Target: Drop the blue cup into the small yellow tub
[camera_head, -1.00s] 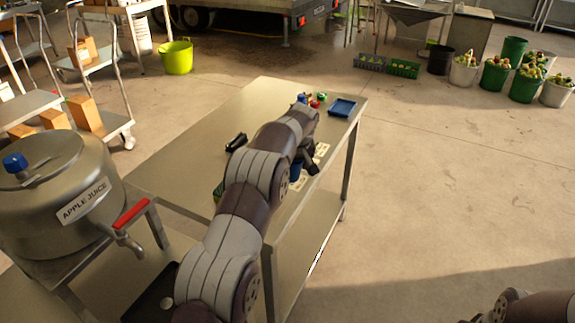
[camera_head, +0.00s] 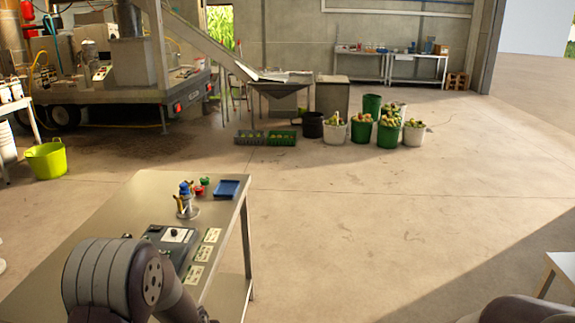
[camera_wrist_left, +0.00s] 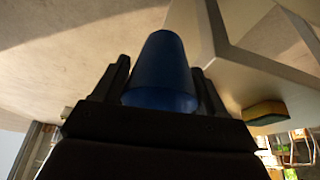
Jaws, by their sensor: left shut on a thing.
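The blue cup (camera_wrist_left: 160,75) sits between the two fingers of my left gripper (camera_wrist_left: 158,88) in the left wrist view, and the gripper is shut on it. In the head view my left arm shows at the bottom left, but its gripper and the cup are out of sight. A yellow-green tub (camera_head: 46,160) stands on the floor at the far left, beyond the table; I cannot tell whether it is the small yellow tub. My right gripper is not in view; only part of my right arm shows at the bottom right.
A metal table (camera_head: 120,215) stands ahead, bearing a blue tray (camera_head: 227,189), a pot of tools (camera_head: 186,205), a dark device (camera_head: 172,238) and cards. Buckets of produce (camera_head: 388,132) stand at the back. A sponge-like yellow block (camera_wrist_left: 265,112) shows in the left wrist view.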

